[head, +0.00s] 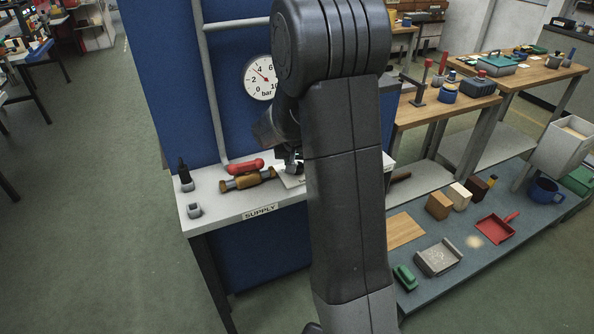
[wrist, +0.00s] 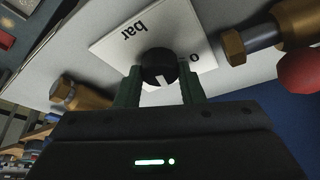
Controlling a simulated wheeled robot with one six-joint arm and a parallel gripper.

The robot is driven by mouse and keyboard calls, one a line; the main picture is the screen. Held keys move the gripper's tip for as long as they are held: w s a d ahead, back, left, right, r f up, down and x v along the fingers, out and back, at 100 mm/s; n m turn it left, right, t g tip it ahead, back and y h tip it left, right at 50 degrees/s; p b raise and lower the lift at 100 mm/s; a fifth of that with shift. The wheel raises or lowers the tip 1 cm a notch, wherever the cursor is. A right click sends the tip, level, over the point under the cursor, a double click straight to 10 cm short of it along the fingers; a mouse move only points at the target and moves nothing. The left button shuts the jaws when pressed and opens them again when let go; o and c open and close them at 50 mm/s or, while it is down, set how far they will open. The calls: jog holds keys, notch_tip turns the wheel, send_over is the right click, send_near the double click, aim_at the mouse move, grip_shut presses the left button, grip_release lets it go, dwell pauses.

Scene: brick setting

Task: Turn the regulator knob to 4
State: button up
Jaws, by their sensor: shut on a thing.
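In the wrist view the black regulator knob (wrist: 159,67) sits between the two green fingers of my gripper (wrist: 163,84), which is shut on it. A white line on the knob points toward the gripper body. The knob stands on a white plate (wrist: 178,25) printed "bar" and "0"; other marks are hidden. In the head view my gripper (head: 292,166) is low at the bench, mostly hidden by my arm, and the knob cannot be made out. The round white gauge (head: 261,77) has a red needle pointing up-left, about between 2 and 4.
A red valve handle (head: 245,166) and brass fitting (head: 248,180) lie left of my gripper on the bench marked SUPPLY (head: 222,212). A blue panel (head: 165,70) and grey pipe (head: 207,85) stand behind. A low shelf (head: 455,230) with several items is at right.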

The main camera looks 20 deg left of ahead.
jog(key=shift+f+m+h+b, duration=0.1)
jog(key=shift+m+h+b, duration=0.2)
jog(key=shift+m+b, duration=0.4)
jog(key=o, duration=1)
jog(key=v, duration=1.4)
jog(key=shift+a, duration=0.1)
